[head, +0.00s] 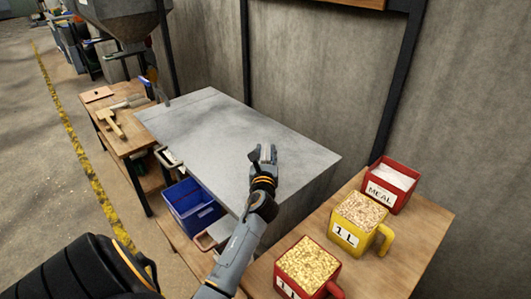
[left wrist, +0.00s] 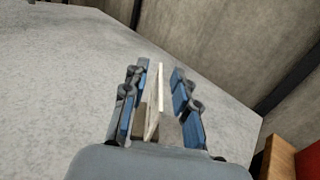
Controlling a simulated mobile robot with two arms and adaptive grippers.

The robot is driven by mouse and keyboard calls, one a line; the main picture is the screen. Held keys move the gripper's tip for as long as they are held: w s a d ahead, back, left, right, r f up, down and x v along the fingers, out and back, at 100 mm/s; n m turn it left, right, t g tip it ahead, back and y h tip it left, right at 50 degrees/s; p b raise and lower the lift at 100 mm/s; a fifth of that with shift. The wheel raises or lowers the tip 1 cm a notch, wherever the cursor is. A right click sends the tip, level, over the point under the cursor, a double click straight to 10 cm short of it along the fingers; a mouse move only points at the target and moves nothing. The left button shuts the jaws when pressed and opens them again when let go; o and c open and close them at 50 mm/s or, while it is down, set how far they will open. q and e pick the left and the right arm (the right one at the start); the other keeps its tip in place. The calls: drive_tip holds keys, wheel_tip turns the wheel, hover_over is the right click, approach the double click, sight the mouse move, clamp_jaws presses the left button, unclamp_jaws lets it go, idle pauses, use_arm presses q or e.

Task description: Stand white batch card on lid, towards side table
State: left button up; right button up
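The white batch card (left wrist: 161,85) shows in the left wrist view as a thin, upright, pale edge between the fingers of my left gripper (left wrist: 160,95). The blue-padded fingers stand apart on either side, with visible gaps beside the card's upper part. Its lower part is partly hidden. In the head view my left gripper (head: 263,156) is low over the near right part of the grey lid (head: 205,125), with a pale sliver of card between its fingers. I cannot tell whether the card's foot touches the lid. My right gripper is not in view.
A wooden table (head: 405,245) at the right holds a red MEAL box (head: 388,190), a yellow 1 L measure (head: 358,220) and a red measure (head: 308,265) of grain. A wooden bench (head: 135,140) with a mallet (head: 112,122) stands left. A blue bin (head: 192,207) sits below. The lid's far left is clear.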

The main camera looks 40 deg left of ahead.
use_arm(q)
drive_tip(key=v, duration=0.7)
drive_tip(key=shift+s+d+r+b, duration=0.1)
drive_tip(key=shift+s+d+b, duration=0.1)
drive_tip(key=shift+b, duration=0.2)
